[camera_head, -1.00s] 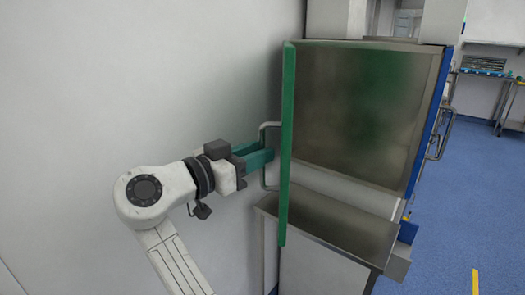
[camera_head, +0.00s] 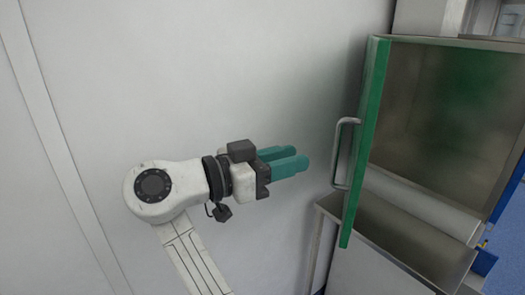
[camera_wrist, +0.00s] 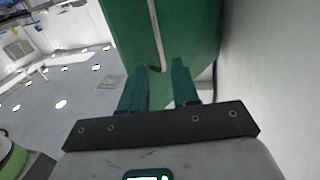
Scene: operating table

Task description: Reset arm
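My gripper (camera_head: 302,164) has two teal fingers and points right, toward a green door edge (camera_head: 363,140). In the wrist view my gripper (camera_wrist: 158,68) has its fingers apart with nothing held between them. The silver door handle (camera_head: 339,155) stands a short gap to the right of the fingertips, not touched. In the wrist view the handle (camera_wrist: 156,35) shows as a pale bar ahead of the fingers, in front of the green door face (camera_wrist: 190,35). My arm is bent at the elbow, at the left in the head view.
A steel box-like cabinet (camera_head: 435,110) stands open behind the green door, with a metal trough (camera_head: 400,235) below it. A plain white wall (camera_head: 200,70) runs behind my arm. Free room lies between the wall and the cabinet front.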

